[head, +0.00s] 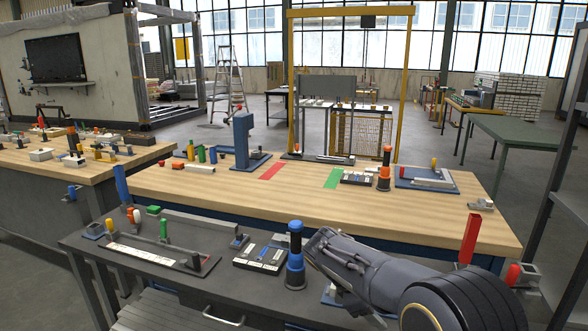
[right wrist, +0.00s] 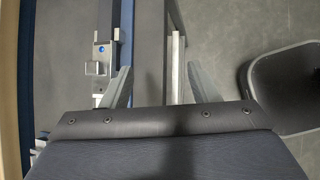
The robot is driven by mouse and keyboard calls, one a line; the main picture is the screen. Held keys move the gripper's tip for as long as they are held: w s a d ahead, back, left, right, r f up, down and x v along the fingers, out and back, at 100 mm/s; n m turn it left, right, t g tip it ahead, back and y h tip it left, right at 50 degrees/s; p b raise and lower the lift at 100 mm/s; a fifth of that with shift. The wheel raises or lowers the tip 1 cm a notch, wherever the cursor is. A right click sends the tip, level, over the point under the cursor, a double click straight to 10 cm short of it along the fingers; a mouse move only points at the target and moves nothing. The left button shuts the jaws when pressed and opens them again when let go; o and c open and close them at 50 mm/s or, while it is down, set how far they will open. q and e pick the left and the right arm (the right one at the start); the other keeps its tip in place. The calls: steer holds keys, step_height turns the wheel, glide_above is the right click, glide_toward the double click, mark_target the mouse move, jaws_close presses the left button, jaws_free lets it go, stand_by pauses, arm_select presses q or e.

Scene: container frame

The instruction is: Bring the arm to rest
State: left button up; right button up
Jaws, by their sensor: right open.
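My right arm (head: 385,270) comes in from the lower right in the head view and reaches left over the dark front bench. Its gripper's fingers are not clearly visible there. In the right wrist view my right gripper (right wrist: 160,88) is open, with its two grey fingers wide apart and nothing held between them. Below it are a dark surface edge and a silver bar (right wrist: 177,68). A metal bracket with a blue dot (right wrist: 101,50) lies to the left of the fingers. My left gripper is not in view.
A black cylinder with blue bands (head: 295,258) stands close left of my right arm on the dark bench (head: 215,285). A red post (head: 471,238) stands right of the arm. Behind is a wooden-topped table (head: 290,195) with fixtures. Floor shows in the right wrist view (right wrist: 220,45).

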steer(key=s+d+r+m+y, duration=0.2)
steer(key=s+d+m+y, duration=0.15)
steer(key=s, duration=0.55)
steer(key=s+d+r+m+y, duration=0.1)
steer(key=s+d+m+y, duration=0.3)
steer(key=s, duration=0.5)
steer(key=s+a+f+m+t+y, duration=0.1)
steer(key=s+a+m+t+y, duration=0.3)
steer(key=s+m, duration=0.5)
steer(key=s+a+t+p, duration=0.1)
steer(key=s, duration=0.2)
steer(key=shift+a, duration=0.15)
